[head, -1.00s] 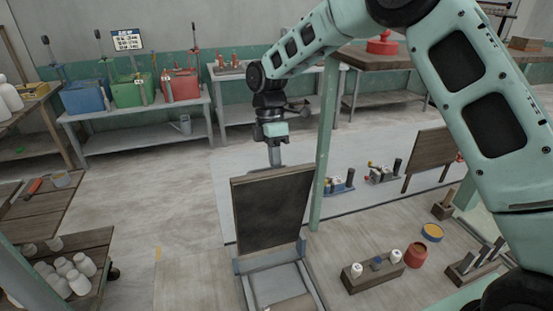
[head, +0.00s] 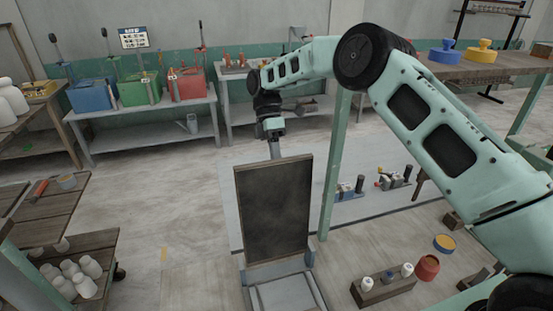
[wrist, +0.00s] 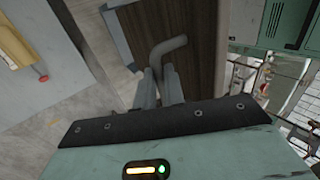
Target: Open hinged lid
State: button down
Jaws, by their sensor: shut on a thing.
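The lid (head: 273,208) is a dark wooden panel standing up steeply at the far edge of a low grey box (head: 285,290). Its broad face is toward the head camera. My gripper (wrist: 160,90) is behind the lid, with its two grey fingers closed on the bent grey handle (wrist: 172,46). The handle sits on the lid's brown outer face, seen in the wrist view (wrist: 200,25). In the head view, the lid hides the fingertips and the handle. The near end of the box is cut off by the picture's bottom edge.
A green post (head: 335,165) stands close to the lid's right. A wooden block with bottles (head: 383,289) is on the floor at right. A cart with white vessels (head: 75,275) is at left. Floor left of the box is clear.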

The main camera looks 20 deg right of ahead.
jog(key=shift+s+d+f, duration=0.15)
jog(key=shift+f, duration=0.35)
jog(key=c, duration=1.5)
grip_release()
jog(key=shift+c, duration=0.2)
jog(key=shift+o, duration=0.3)
jog(key=shift+r, duration=0.2)
jog(key=shift+w, duration=0.2)
jog(key=v, duration=0.7)
jog(key=shift+b, duration=0.4)
